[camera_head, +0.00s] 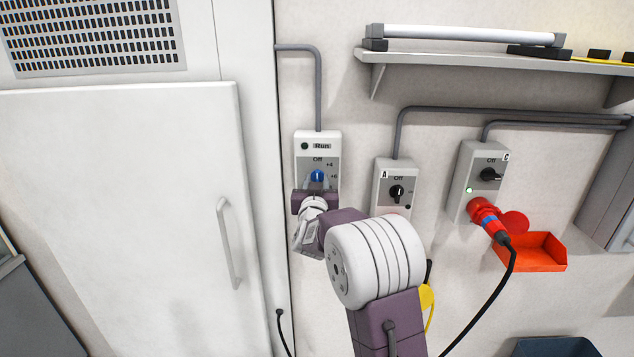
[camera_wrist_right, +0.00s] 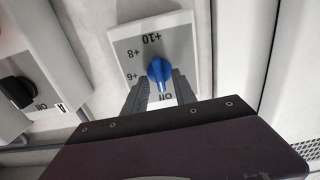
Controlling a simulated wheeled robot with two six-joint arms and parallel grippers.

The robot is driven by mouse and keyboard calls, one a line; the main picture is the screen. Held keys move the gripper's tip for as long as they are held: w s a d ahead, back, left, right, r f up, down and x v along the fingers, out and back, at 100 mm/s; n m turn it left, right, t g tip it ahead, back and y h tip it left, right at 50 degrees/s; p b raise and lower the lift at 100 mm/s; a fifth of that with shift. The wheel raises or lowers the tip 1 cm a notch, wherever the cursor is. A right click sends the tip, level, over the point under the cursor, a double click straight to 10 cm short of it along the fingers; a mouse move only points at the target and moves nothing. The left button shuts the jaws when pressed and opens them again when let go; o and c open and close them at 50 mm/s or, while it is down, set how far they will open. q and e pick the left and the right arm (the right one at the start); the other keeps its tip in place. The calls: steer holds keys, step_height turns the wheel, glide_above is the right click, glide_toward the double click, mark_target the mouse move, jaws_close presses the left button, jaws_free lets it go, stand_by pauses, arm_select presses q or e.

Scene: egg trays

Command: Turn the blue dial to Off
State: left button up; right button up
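In the right wrist view, upside down, the dial (camera_wrist_right: 159,75) shows with "Off" and the marks +6, +8 and +10. My right gripper (camera_head: 316,189) is right at the dial. Its two fingers (camera_wrist_right: 161,84) are apart, one on each side of the knob. I see no clear grip on it. The dial's exact pointer direction is hard to tell. My left gripper is not in view.
Box A (camera_head: 380,184) with a black dial is just right of the blue dial's box. Box C (camera_head: 469,157) has a green light and a red plug (camera_head: 485,213). A white cabinet door (camera_head: 130,200) is at left. A shelf (camera_head: 450,60) is above; a red bin (camera_head: 540,257) is at right.

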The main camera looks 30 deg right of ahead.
steer(key=b+v, duration=0.2)
steer(key=v, duration=0.6)
steer(key=shift+s, duration=0.25)
steer(key=shift+a, duration=0.1)
steer(key=s+a+f+n+g+y, duration=0.2)
steer(key=s+a+f+n+y, duration=0.15)
steer(key=a+f, duration=0.4)
steer(key=s+a+f+n+g+y, duration=0.25)
steer(key=a+f+y, duration=0.25)
steer(key=f, duration=0.5)
steer(key=s+a+f+g, duration=0.1)
steer(key=s+f+g, duration=0.3)
steer(key=s, duration=0.5)
steer(key=s+a+f+g+y, duration=0.1)
steer(key=s+f+g, duration=0.4)
steer(key=s, duration=0.5)
step_height(320, 180, down, 3)
steer(key=shift+a+r, duration=0.15)
steer(key=shift+r, duration=0.1)
